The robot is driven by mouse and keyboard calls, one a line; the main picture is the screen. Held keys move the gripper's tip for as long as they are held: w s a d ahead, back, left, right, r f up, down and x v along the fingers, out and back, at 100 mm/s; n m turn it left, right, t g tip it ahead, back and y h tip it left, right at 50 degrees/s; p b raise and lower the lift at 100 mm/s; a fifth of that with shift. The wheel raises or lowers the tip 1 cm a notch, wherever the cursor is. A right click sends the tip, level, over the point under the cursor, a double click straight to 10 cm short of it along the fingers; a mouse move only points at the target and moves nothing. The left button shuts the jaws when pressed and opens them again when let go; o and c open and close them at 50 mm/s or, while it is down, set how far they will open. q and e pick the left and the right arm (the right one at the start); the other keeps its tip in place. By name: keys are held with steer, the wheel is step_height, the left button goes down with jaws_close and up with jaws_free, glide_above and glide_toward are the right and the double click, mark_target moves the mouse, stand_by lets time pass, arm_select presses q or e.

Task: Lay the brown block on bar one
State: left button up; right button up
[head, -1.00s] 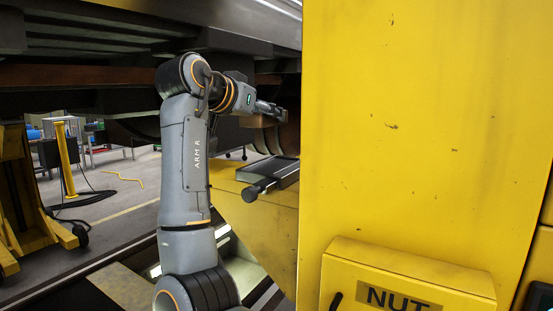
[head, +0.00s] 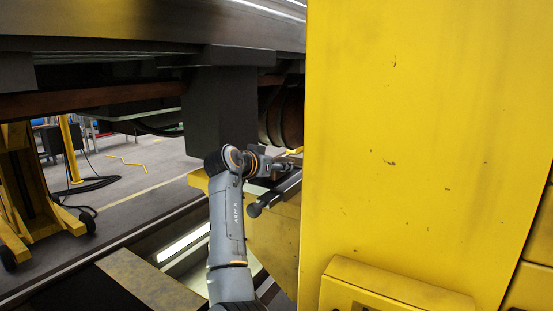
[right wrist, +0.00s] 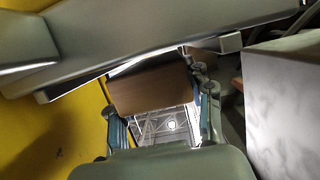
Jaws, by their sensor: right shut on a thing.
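My right gripper (head: 285,164) is low over the dark bar (head: 266,199), which has a round knob end and juts from the yellow column in the head view. In the right wrist view, the brown block (right wrist: 150,88) sits between the two fingers of my right gripper (right wrist: 160,116), which is shut on it. A long grey bar (right wrist: 150,48) crosses that view just beyond the block. I cannot tell whether the block touches it. In the head view the block is not clearly visible. My left gripper is not in view.
A big yellow column (head: 420,130) fills the right side. The dark railcar underside (head: 110,50) hangs overhead, with a dark box-shaped part (head: 222,110) reaching down above my right arm. A yellow wheeled stand (head: 30,190) is at left.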

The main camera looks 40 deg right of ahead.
steer(key=shift+f, duration=0.2)
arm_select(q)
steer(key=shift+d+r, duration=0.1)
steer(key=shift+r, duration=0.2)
arm_select(e)
steer(key=shift+s+f, duration=0.1)
steer(key=shift+f, duration=0.1)
steer(key=o, duration=1.2)
arm_select(q)
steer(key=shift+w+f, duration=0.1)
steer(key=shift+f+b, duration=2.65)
steer(key=shift+b, duration=0.15)
arm_select(e)
steer(key=shift+v, duration=6.1)
